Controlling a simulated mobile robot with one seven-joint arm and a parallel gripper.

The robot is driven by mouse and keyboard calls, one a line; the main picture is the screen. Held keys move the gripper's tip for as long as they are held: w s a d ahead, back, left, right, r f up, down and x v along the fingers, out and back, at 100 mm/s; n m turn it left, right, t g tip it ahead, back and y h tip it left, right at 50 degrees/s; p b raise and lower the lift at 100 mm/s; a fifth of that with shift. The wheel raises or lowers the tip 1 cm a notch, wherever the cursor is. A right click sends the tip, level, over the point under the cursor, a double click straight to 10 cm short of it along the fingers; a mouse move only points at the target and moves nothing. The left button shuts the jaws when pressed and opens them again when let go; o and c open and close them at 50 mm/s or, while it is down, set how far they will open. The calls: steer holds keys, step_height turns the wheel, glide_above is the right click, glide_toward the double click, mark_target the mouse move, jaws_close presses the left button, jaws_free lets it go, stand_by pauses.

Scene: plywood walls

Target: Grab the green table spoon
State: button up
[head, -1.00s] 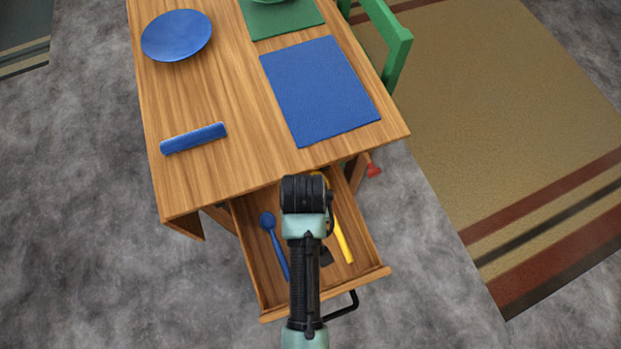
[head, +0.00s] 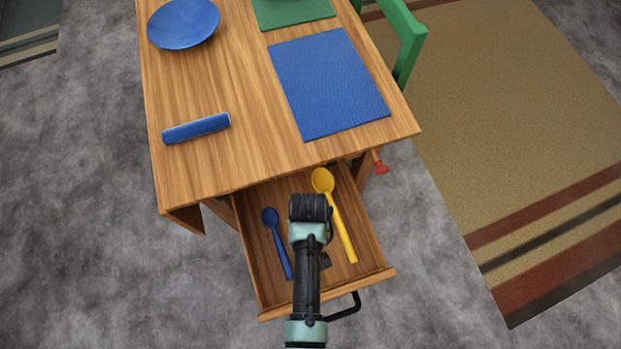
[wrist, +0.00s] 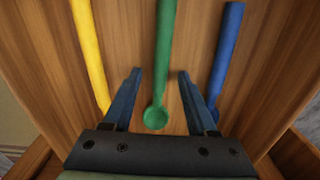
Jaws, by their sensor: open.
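The green table spoon (wrist: 164,65) lies in the open drawer. In the wrist view it runs down the middle, with its bowl near my gripper. My gripper (wrist: 159,73) is open, with one finger on each side of the green spoon and gaps on both sides. I cannot tell how high the fingers are above the drawer floor. In the head view my arm hides the green spoon and the fingertips. A yellow spoon (head: 337,214) lies to the right of my arm there, and a blue spoon (head: 277,243) to the left.
The wooden drawer (head: 377,278) is pulled out from the table (head: 233,80), with a black handle (head: 343,308) in front. On the tabletop are a blue plate (head: 183,24), a blue roll-like object (head: 196,128) and a blue mat (head: 328,84). A green chair (head: 405,45) stands at the right.

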jaws_close()
steer(key=shift+r, duration=0.15)
